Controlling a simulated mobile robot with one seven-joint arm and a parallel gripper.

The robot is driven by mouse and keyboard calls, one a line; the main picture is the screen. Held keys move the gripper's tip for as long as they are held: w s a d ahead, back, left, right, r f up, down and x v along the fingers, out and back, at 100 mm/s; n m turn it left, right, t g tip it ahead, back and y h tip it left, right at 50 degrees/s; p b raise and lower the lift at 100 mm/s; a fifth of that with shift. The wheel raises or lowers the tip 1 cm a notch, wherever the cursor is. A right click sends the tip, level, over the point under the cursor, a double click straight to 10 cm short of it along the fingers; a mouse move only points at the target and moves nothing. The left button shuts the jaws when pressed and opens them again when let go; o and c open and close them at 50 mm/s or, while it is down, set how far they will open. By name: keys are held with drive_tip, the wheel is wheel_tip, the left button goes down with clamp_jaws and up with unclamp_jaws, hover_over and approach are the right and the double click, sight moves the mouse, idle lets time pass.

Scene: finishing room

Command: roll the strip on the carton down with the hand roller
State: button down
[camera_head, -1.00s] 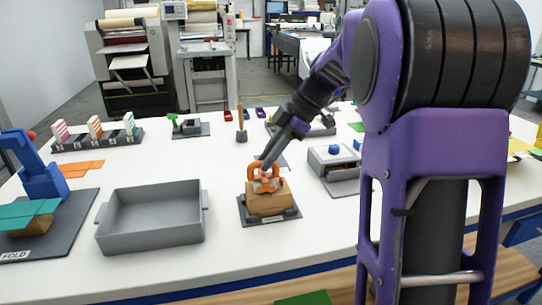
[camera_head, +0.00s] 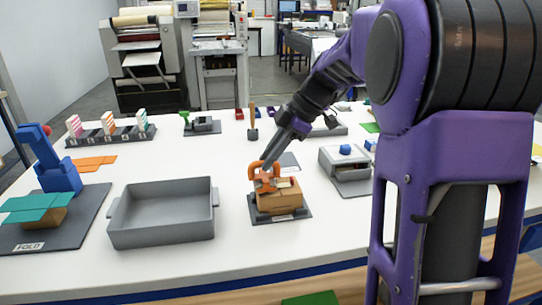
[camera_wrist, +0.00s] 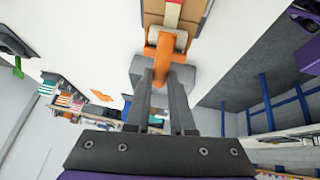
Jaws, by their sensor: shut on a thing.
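The brown carton (camera_head: 282,202) sits on a dark, labelled base plate (camera_head: 290,217) near the table's middle. The wrist view shows the carton (camera_wrist: 153,17) at the top edge, with a pale and red strip (camera_wrist: 172,14) along its top. My gripper (camera_wrist: 160,76) is shut on the orange handle of the hand roller (camera_wrist: 160,52). The roller's pale cylinder lies across the line of the strip, at the carton's near end in that view. In the head view the hand roller (camera_head: 262,177) is at the carton's left end. I cannot tell whether the cylinder touches the strip.
A grey open tray (camera_head: 163,237) stands left of the carton. A blue device on a FOLD plate (camera_head: 70,220) is farther left. A grey box with a blue knob (camera_head: 346,172) stands to the right. A wooden-handled tool (camera_head: 252,125) stands behind.

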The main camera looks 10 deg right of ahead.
drive_tip(key=shift+d, duration=1.75)
drive_tip(key=shift+a, duration=1.15)
drive_tip(key=shift+a+f, duration=0.1)
drive_tip(key=shift+a, duration=0.6)
drive_tip(key=shift+r, duration=0.2)
drive_tip(key=shift+r+p, duration=2.15)
drive_tip(key=shift+r, duration=1.3)
